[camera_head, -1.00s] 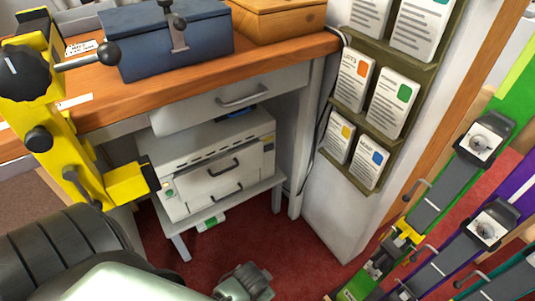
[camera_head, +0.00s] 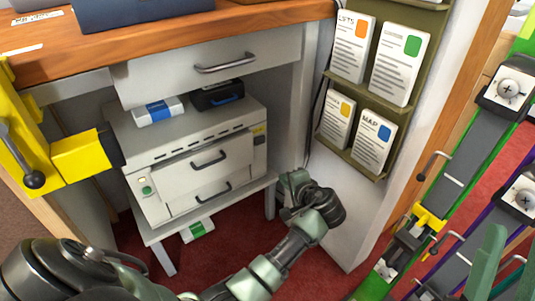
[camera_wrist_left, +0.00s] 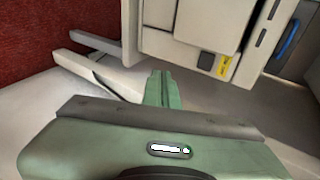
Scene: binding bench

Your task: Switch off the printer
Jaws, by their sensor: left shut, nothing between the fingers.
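The white printer (camera_head: 190,170) stands on a low shelf under the bench. A small panel with a green button (camera_head: 144,188) is at its front left. A yellow label (camera_head: 259,129) with a small dark square (camera_head: 260,141) is at the front right; in the left wrist view the label (camera_wrist_left: 224,67) and the dark square (camera_wrist_left: 207,61) are clear. Which one is the power switch I cannot tell. My left gripper (camera_head: 292,184) is shut and empty, right of the printer's front and apart from it; its fingers (camera_wrist_left: 163,82) show in the left wrist view.
A white drawer (camera_head: 225,70) overhangs the printer. A blue-and-white pack (camera_head: 157,111) and a black box (camera_head: 218,95) lie on top of it. A card rack (camera_head: 352,150) hangs at the right. A yellow clamp-like fixture (camera_head: 80,155) stands at the left.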

